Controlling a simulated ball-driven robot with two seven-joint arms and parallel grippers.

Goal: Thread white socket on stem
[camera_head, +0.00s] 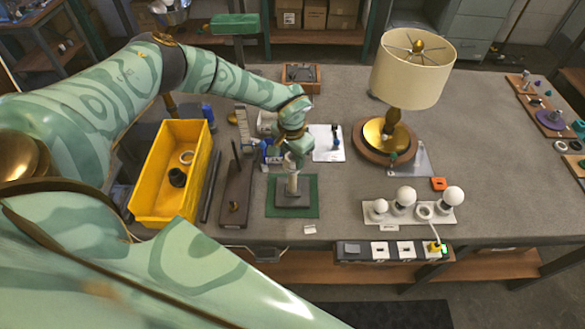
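A pale upright stem (292,184) stands on a dark square base (293,201) on a green mat (271,207) near the front middle of the table. My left gripper (291,162) points down right over the top of the stem. A small pale piece, possibly the white socket, shows at its fingertips, but the fingers and wrist hide most of it. I cannot tell whether it touches the stem or whether the fingers are closed on it. My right gripper is not in view.
A yellow bin (143,193) holds dark and pale rings at the left. A finished lamp (412,70) stands back right. White bulbs (404,197) sit on a board at the front right, behind a power strip (392,251). The table's right middle is clear.

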